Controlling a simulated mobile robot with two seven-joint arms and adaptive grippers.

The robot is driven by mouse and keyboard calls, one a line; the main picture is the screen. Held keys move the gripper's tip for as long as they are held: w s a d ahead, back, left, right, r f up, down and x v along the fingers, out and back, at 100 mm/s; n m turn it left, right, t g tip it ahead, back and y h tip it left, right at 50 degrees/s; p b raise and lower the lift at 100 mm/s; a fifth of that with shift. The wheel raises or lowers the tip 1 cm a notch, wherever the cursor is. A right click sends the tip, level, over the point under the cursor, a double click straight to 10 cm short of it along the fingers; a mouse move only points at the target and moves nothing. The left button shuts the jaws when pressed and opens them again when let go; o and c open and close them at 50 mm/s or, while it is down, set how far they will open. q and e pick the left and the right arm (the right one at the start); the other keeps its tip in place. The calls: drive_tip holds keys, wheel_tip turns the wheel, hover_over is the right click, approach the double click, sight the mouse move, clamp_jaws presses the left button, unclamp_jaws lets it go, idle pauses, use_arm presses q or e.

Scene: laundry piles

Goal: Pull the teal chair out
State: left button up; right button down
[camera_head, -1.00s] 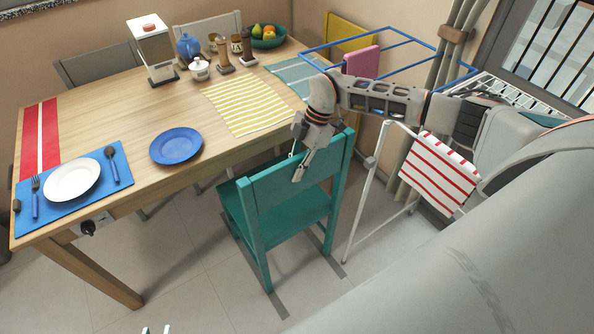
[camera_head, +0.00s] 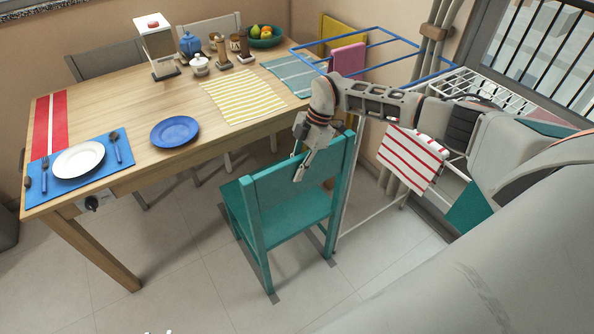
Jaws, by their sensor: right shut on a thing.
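The teal chair (camera_head: 285,220) stands upright on the floor at the right front side of the wooden table (camera_head: 150,106). Its seat shows clear of the table edge, with floor visible between them. My right gripper (camera_head: 301,172) is shut on the top of the chair's backrest, near its middle, and comes down from above. The part of the backrest behind the fingers is hidden. Of my left gripper, only small white tips (camera_head: 158,332) show at the bottom edge, too little to tell its state.
A drying rack (camera_head: 375,48) with a red-striped cloth (camera_head: 411,160) stands close on the chair's right. The table carries a blue plate (camera_head: 174,132), a white plate (camera_head: 78,160) and several containers. Tiled floor (camera_head: 200,270) is free at the front left.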

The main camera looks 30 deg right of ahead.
drive_tip(key=shift+s, duration=0.1)
drive_tip(key=c, duration=2)
unclamp_jaws()
drive_tip(key=shift+o, duration=0.2)
drive_tip(key=v, duration=1.2)
